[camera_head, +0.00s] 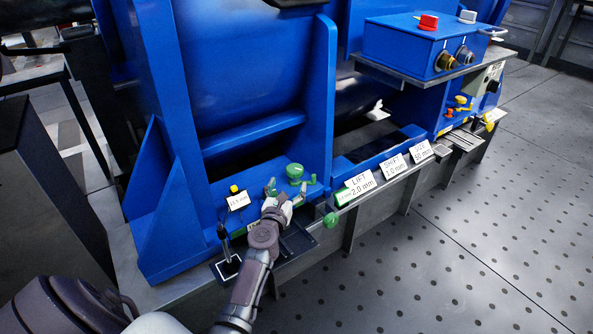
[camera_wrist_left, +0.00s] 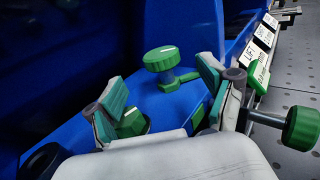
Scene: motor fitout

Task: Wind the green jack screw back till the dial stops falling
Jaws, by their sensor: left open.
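My left gripper (camera_head: 286,191) is open and empty, low over the blue motor foot. In the left wrist view its fingers (camera_wrist_left: 162,88) stand apart, with a round green knob on a metal shaft (camera_wrist_left: 160,58) beyond the gap between them. That upright knob also shows in the head view (camera_head: 295,170), just past the fingertips. A second green knob (camera_head: 331,220) sticks out from the front side, right of the gripper; it also shows in the left wrist view (camera_wrist_left: 303,128). The dial (camera_head: 238,201) with a yellow top stands left of the gripper; its small reading is hard to make out.
White cards (camera_head: 361,184) marked LIFT, SHIFT and SIZE stand along the bench edge on the right. A black lever (camera_head: 224,238) stands left of my forearm. A blue box (camera_head: 415,45) with red and white buttons sits at upper right. The perforated floor (camera_head: 460,250) at right is clear.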

